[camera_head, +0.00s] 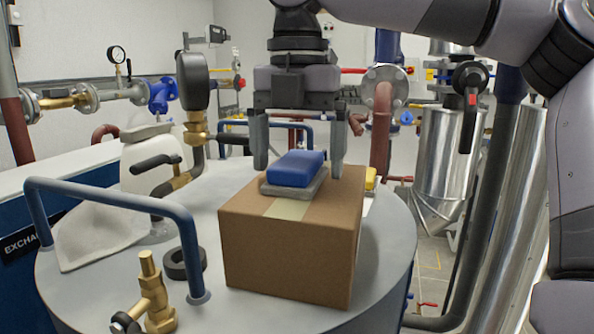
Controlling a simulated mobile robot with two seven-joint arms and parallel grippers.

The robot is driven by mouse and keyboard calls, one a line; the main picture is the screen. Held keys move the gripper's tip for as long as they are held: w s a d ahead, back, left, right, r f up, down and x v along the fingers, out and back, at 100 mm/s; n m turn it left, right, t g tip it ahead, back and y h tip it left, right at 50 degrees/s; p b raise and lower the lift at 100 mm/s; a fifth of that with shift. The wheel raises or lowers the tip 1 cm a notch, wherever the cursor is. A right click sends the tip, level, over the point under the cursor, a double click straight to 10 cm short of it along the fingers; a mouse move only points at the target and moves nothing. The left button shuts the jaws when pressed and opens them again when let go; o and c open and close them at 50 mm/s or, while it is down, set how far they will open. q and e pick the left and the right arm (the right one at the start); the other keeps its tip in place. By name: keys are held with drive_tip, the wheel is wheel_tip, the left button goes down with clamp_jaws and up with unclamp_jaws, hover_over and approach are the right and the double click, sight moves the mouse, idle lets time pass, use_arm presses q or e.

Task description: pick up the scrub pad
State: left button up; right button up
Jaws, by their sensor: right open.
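The scrub pad (296,169) is a blue block with a grey layer beneath it. It lies flat on top of a brown cardboard box (290,246), near the box's back edge. My right gripper (298,168) points straight down over the box. Its two fingers are wide apart, one to the left and one to the right of the pad, with the tips near pad height. I cannot tell whether either finger touches the pad. My left gripper is not in view.
The box stands on a round grey tank top (213,298). A blue handle rail (121,199), a brass valve (152,296), a black ring (186,263), a white jug (150,155) and a pale cloth (98,234) are to its left. Pipes and gauges stand behind.

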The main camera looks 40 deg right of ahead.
sight(297, 158)
drive_tip(key=shift+f, duration=0.45)
drive_tip(key=c, duration=1.2)
drive_tip(key=shift+o, duration=0.2)
drive_tip(key=shift+r, duration=0.15)
wheel_tip(297, 158, up, 10)
drive_tip(key=shift+f, duration=0.15)
